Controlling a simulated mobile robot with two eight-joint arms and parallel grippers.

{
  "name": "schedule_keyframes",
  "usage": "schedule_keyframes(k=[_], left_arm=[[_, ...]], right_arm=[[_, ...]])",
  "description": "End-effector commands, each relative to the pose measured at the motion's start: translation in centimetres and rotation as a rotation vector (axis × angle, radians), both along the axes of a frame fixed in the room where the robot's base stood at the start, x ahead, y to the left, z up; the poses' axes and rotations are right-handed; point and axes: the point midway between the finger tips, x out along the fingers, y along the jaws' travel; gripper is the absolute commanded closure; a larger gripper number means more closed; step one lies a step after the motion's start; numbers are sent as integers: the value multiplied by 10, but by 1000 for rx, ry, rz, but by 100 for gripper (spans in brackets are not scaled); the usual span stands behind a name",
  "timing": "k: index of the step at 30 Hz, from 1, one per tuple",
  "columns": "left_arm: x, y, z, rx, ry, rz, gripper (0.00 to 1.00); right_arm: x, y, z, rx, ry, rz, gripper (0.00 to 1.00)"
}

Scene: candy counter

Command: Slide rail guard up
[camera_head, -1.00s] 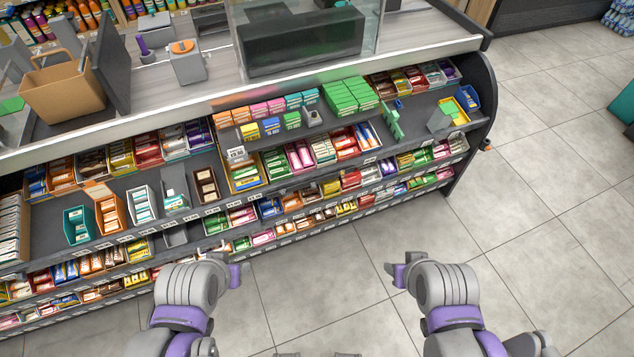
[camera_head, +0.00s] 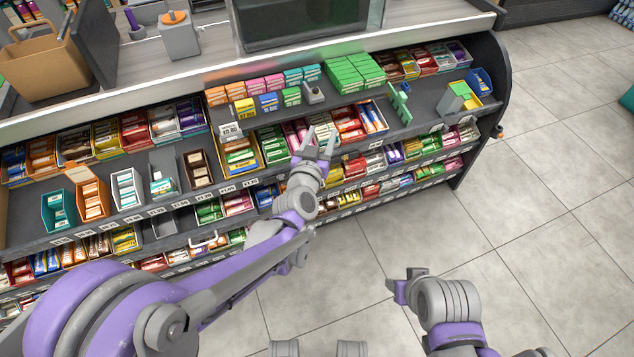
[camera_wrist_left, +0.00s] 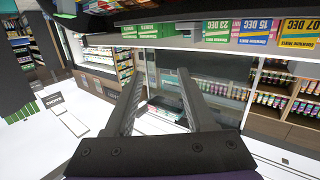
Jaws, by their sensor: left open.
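No part is clearly marked as the rail guard. A green upright piece (camera_head: 400,103) stands on the upper shelf of the candy counter, right of the green boxes, and a small grey piece (camera_head: 313,93) sits left of them; I cannot tell whether either is the guard. My left gripper (camera_head: 320,142) is open and empty, in front of the upper shelf's candy trays, left of and below the green piece. Its two spread fingers also show in the left wrist view (camera_wrist_left: 158,82). My right gripper (camera_head: 398,288) is low over the floor, away from the shelves; its fingers are unclear.
Coloured mint boxes (camera_head: 262,90) and green boxes (camera_head: 354,72) line the upper shelf. Open candy trays (camera_head: 240,155) fill the tiers below. A grey-and-yellow holder (camera_head: 458,98) stands at the right end. The tiled floor (camera_head: 540,200) at right is clear.

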Motion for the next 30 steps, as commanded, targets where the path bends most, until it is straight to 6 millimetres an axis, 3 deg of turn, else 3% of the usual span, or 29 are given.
schedule_keyframes(k=[1, 3, 8, 12, 15, 18, 23, 30], left_arm=[[13, -10, -25, -11, -38, 31, 45], [26, -18, -51, -20, -89, 93, 45], [40, -29, -130, -24, -157, 264, 45], [34, -32, -210, -6, -157, 422, 45], [23, -32, -258, 13, -135, 512, 45], [13, -30, -290, 32, -114, 573, 45], [9, -28, -309, 44, -97, 613, 45], [41, -14, -308, 46, -98, 616, 45]], right_arm=[[0, 0, -15, 0, 5, 0, 50], [0, 0, -28, 0, 9, 0, 50], [1, 0, -57, 0, 19, 0, 50], [2, 0, -80, 0, 27, 0, 50], [3, 0, -92, 0, 31, 0, 50], [4, 0, -99, 0, 34, 0, 50], [4, 0, -101, 0, 35, 0, 50], [5, 0, -104, 0, 35, 0, 50]])
